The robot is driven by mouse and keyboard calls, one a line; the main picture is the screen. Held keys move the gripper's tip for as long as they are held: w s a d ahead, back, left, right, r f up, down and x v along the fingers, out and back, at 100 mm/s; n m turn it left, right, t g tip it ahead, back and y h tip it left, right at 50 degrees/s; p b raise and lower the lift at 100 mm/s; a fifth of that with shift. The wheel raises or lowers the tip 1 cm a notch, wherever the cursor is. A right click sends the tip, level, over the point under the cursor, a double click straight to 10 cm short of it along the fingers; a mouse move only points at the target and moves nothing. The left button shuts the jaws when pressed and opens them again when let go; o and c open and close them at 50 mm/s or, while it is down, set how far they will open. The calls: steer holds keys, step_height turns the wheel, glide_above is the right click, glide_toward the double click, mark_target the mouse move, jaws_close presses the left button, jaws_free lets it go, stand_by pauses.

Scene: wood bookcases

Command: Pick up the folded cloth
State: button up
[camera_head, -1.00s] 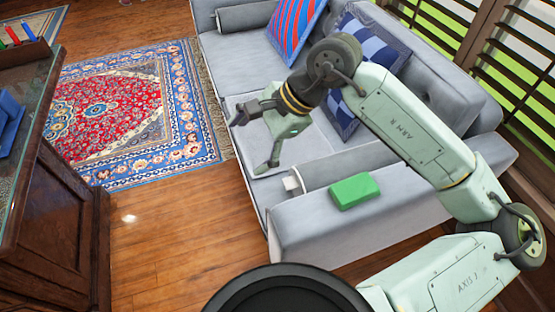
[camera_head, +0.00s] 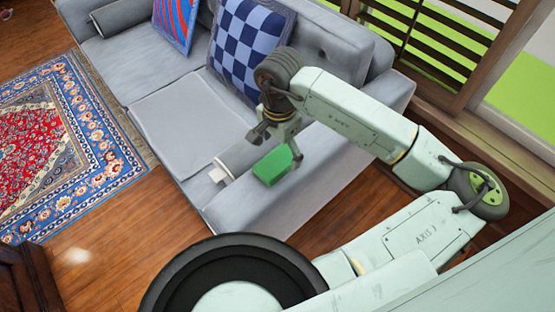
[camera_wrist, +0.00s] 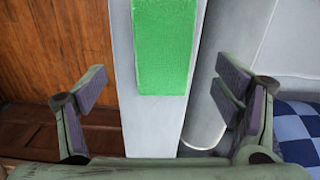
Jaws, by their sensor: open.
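The folded cloth is a green, flat block-like bundle (camera_head: 272,167) lying on top of the sofa's near armrest. In the wrist view the green cloth (camera_wrist: 164,45) lies ahead, at the top middle. My gripper (camera_head: 277,146) hangs over the armrest by the cloth in the head view. In the wrist view its fingers (camera_wrist: 164,100) are spread wide with nothing between them but the armrest surface and the cloth's near end beyond. The gap between fingers and cloth in height is hard to tell.
The grey sofa (camera_head: 195,110) has a checkered cushion (camera_head: 245,50), a striped cushion (camera_head: 178,22) and a grey bolster (camera_head: 240,158) beside the armrest. A patterned rug (camera_head: 60,150) lies on the wooden floor at left. Wooden blinds (camera_head: 440,35) stand behind the sofa.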

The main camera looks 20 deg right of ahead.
mark_target(278, 160)
steer(key=shift+w+f+p, duration=0.15)
steer(key=shift+f+p, duration=0.45)
steer(key=shift+f, duration=1.5)
steer(key=shift+c, duration=0.2)
steer(key=c, duration=1.2)
